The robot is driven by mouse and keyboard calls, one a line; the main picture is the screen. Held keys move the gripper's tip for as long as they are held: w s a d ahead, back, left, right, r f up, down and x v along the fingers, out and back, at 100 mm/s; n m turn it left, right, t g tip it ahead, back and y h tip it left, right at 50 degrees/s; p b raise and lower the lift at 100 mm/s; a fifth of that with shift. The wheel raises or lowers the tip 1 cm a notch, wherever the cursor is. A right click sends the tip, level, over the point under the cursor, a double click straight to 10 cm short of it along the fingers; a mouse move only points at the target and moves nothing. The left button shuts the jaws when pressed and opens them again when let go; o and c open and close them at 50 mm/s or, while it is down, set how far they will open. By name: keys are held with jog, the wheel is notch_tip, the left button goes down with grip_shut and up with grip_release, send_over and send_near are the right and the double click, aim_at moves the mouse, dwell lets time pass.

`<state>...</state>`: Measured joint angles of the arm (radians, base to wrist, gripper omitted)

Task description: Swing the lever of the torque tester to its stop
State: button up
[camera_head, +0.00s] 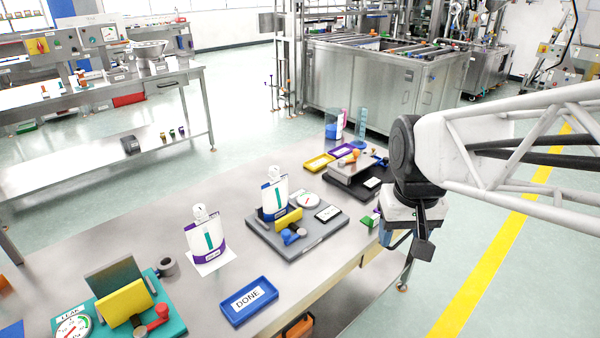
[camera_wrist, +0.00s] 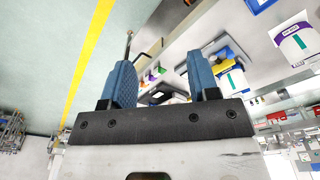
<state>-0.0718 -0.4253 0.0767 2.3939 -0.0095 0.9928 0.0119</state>
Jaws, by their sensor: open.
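A grey tester plate (camera_head: 310,238) stands mid-table with a round dial (camera_head: 307,199), a yellow block (camera_head: 289,219) and a lever with a blue knob (camera_head: 290,236). Its small label is too small to read, but it looks like the torque tester. A spouted pouch (camera_head: 274,192) stands upright on it. My gripper (camera_head: 392,238) is right of this tester, past the table's front edge, apart from it. In the wrist view the two blue fingers (camera_wrist: 162,82) are spread with nothing between them.
A teal tester (camera_head: 168,312) marked LEAK, with a red knob, is at front left. A second pouch (camera_head: 207,238) stands on a white card. A blue DONE tray (camera_head: 249,301) lies near the front edge. A black station (camera_head: 350,186) and yellow tray (camera_head: 319,162) are at the far end.

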jog(key=w+a+f+n+g, duration=0.1)
jog(key=w+a, duration=0.1)
jog(key=w, duration=0.3)
jog(key=w+a+f, duration=0.1)
jog(key=w+a, duration=0.2)
jog(key=w, duration=0.1)
jog(key=n+g+h, duration=0.2)
jog(key=n+g, duration=0.1)
jog(key=g, duration=0.1)
send_near(286, 231)
notch_tip(286, 231, down, 2)
jog(key=shift+s+d+f, duration=0.15)
jog(key=shift+s+d, duration=0.05)
jog(key=shift+x, duration=3.9)
jog(key=shift+s, duration=0.15)
jog(key=shift+c, duration=0.5)
grip_shut()
